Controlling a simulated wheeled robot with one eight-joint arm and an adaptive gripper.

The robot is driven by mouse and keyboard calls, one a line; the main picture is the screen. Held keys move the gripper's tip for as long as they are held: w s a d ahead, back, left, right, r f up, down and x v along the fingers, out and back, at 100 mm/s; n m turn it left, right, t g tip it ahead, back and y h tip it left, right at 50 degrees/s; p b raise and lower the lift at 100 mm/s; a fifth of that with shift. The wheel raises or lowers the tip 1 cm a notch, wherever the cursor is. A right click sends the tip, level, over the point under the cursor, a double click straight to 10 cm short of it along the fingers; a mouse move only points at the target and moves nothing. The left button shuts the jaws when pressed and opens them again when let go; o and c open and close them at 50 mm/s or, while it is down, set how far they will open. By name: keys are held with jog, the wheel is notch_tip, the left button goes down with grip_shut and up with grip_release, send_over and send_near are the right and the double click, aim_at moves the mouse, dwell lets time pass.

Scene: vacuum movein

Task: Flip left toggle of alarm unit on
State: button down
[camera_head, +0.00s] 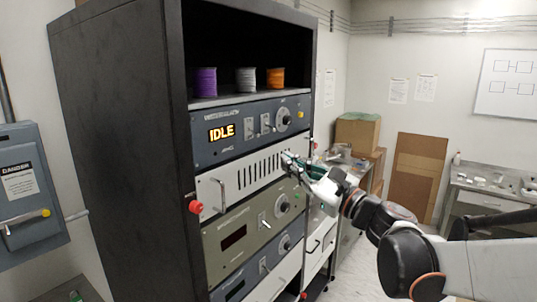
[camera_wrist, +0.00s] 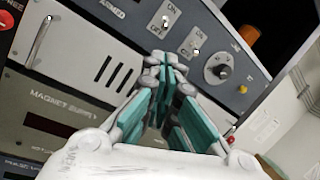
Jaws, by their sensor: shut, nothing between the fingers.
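The unit with the lit orange IDLE display (camera_head: 222,131) is a dark blue-grey rack panel; its printed title is too small to read. It bears a left toggle (camera_head: 250,127), a right toggle (camera_head: 265,123) and a knob (camera_head: 283,119). In the wrist view the left toggle (camera_wrist: 165,22) and right toggle (camera_wrist: 195,51) have ON and OFF marks, near the word ARMED; I cannot tell their positions surely. My gripper (camera_head: 289,160) is shut and empty, in front of the white vented panel below this unit. Its teal fingertips (camera_wrist: 164,66) show below the toggles, apparently apart from them.
The white vented panel (camera_head: 245,177) has a handle and a red knob (camera_head: 196,207) at its left. The magnet supply (camera_wrist: 62,108) lies below it. Purple, white and orange spools (camera_head: 275,78) stand on the shelf above. Cardboard boxes (camera_head: 357,132) stand behind my arm.

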aim_at(255, 133)
jog(key=p+x, duration=0.1)
jog(key=x, duration=0.8)
jog(key=shift+w+a, duration=0.15)
jog(key=shift+w, duration=0.05)
jog(key=shift+s+d+r+g+h+p, duration=0.3)
jog(key=shift+r+g+h+p, duration=0.35)
jog(key=shift+p, duration=0.9)
jog(key=shift+f+g+h, duration=0.1)
jog(key=shift+g+h, duration=0.15)
jog(key=g+p, duration=0.1)
jog(key=r+h+p, duration=0.1)
jog(key=p, duration=0.1)
jog(key=shift+s+d+r+n+g+h, duration=0.2)
jog(key=shift+d+n+g+h, duration=0.1)
jog(key=shift+d+n+g, duration=0.1)
jog(key=g+h+p, duration=0.1)
jog(key=r+g+h+p, duration=0.1)
jog(key=p, duration=0.1)
jog(key=shift+s+d, duration=0.15)
jog(key=shift+r, duration=0.15)
